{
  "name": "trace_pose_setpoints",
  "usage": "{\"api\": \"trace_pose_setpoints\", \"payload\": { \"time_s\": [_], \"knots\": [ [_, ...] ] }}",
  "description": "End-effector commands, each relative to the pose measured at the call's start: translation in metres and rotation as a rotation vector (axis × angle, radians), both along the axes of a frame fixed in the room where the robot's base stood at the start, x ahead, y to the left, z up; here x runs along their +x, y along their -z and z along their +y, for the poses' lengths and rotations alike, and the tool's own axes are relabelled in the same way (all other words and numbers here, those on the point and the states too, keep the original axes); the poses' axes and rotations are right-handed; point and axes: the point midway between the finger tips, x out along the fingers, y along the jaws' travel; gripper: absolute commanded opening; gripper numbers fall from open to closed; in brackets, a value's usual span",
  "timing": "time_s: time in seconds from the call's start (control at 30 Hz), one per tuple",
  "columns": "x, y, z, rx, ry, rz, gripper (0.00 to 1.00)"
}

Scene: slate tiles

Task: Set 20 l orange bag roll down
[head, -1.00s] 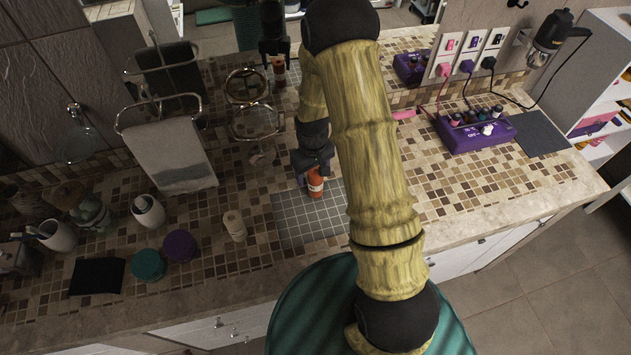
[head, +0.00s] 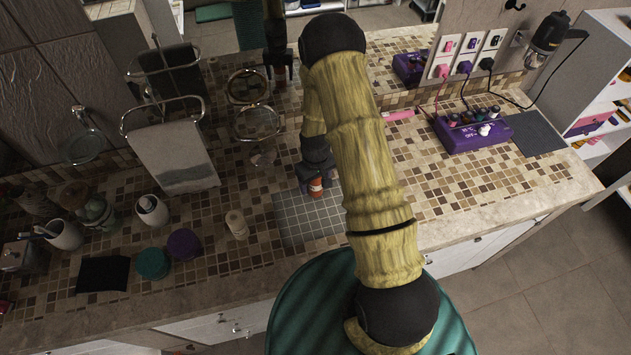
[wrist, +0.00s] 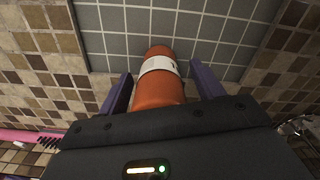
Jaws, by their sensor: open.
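The orange bag roll (head: 315,187) has a white label band and is on the grey tiled mat (head: 308,222), near the mat's far edge. In the wrist view the orange bag roll (wrist: 158,90) lies between the two purple fingers of my gripper (wrist: 160,88), with a gap on each side. My gripper (head: 316,180) is open around the roll. The roll's near end is hidden behind the gripper body in the wrist view. In the head view my gripper covers part of the roll.
A cream roll (head: 236,224) stands left of the mat. A round mirror stand (head: 257,123) is behind left. A pink brush (wrist: 28,136) shows at the wrist view's left edge. A purple box (head: 474,134) stands at right. The mat's front part is clear.

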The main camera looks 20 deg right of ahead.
Motion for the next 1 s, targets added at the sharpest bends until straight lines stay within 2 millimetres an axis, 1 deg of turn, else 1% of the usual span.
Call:
{"api": "trace_pose_setpoints", "payload": {
  "time_s": [0.07, 0.1, 0.17, 0.2, 0.27, 0.3, 0.33, 0.4, 0.63, 0.77, 0.87, 1.0],
  "knots": [
    [0.0, 0.0, 0.0, 0.0, 0.0, 0.0, 0.67],
    [0.0, 0.0, 0.0, 0.0, 0.0, 0.0, 0.65],
    [0.0, 0.0, 0.0, 0.0, 0.0, 0.0, 0.53],
    [0.0, 0.0, 0.0, 0.0, 0.0, 0.0, 0.45],
    [0.0, 0.0, 0.0, 0.0, 0.0, 0.0, 0.33],
    [0.0, 0.0, 0.0, 0.0, 0.0, 0.0, 0.25],
    [0.0, 0.0, 0.0, 0.0, 0.0, 0.0, 0.2],
    [0.0, 0.0, 0.0, 0.0, 0.0, 0.0, 0.13],
    [0.0, -0.001, 0.0, 0.0, 0.0, 0.0, 0.12],
    [0.0, -0.006, 0.0, 0.0, 0.0, -0.001, 0.12],
    [0.001, -0.015, 0.0, 0.0, 0.0, -0.003, 0.12],
    [0.001, -0.034, 0.0, 0.001, 0.0, -0.005, 0.12]
  ]
}}
